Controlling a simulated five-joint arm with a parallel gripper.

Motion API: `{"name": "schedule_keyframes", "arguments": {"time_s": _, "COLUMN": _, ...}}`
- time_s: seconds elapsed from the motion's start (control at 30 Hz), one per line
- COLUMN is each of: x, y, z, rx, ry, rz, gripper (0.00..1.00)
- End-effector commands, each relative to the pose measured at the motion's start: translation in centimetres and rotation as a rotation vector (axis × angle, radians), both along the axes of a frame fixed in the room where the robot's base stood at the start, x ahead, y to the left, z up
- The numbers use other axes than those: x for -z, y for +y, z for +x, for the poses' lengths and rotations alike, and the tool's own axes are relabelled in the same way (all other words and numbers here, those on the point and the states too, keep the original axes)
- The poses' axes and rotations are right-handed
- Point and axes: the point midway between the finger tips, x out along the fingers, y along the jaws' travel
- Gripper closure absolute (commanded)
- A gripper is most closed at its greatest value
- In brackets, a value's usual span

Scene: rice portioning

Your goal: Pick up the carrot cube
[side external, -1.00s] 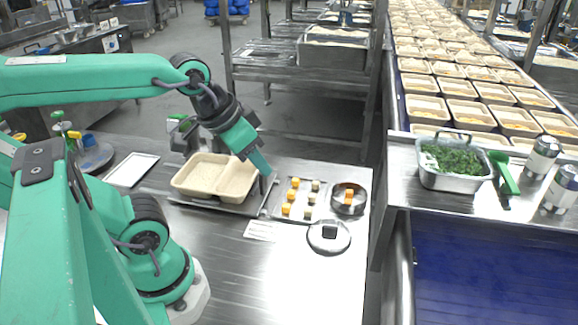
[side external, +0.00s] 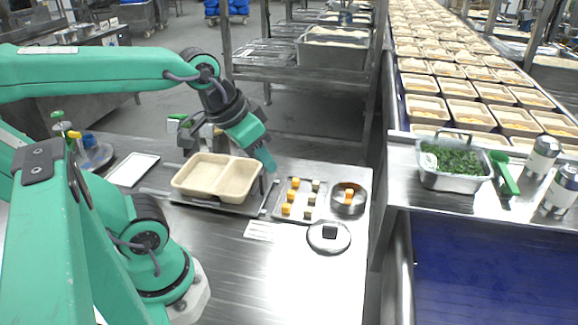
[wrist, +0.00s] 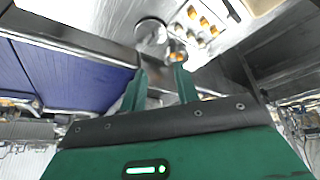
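Orange carrot cubes (side external: 291,195) sit in the left column of a small metal tray, with paler cubes (side external: 311,199) in the right column. A round metal pot (side external: 347,209) right of the tray has orange cube-like pieces (side external: 349,193) in it. My gripper (side external: 270,167) is above the right edge of the beige container, left of and above the small tray. In the wrist view, its two green fingers (wrist: 163,83) are apart with nothing between them. Orange cubes (wrist: 204,21) and the pot (wrist: 177,57) show beyond the fingertips there.
A round lid (side external: 329,237) and a white label (side external: 261,230) lie in front. The front of the steel table is clear. A pan of greens (side external: 453,160) stands on the right counter.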

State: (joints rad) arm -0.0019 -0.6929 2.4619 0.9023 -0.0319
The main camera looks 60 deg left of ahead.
Motion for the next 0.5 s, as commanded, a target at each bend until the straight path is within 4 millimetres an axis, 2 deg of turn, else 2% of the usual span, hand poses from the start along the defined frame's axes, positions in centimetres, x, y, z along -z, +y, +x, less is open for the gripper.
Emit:
{"name": "schedule_keyframes", "arguments": {"time_s": 0.23, "x": -0.4, "y": 0.2, "z": 3.4, "rx": -0.084, "ry": 0.062, "rz": -0.037, "gripper": 0.69}}
{"name": "schedule_keyframes", "arguments": {"time_s": 0.5, "x": 0.2, "y": 0.4, "z": 8.1, "rx": -0.201, "ry": 0.140, "rz": -0.080, "gripper": 0.69}}
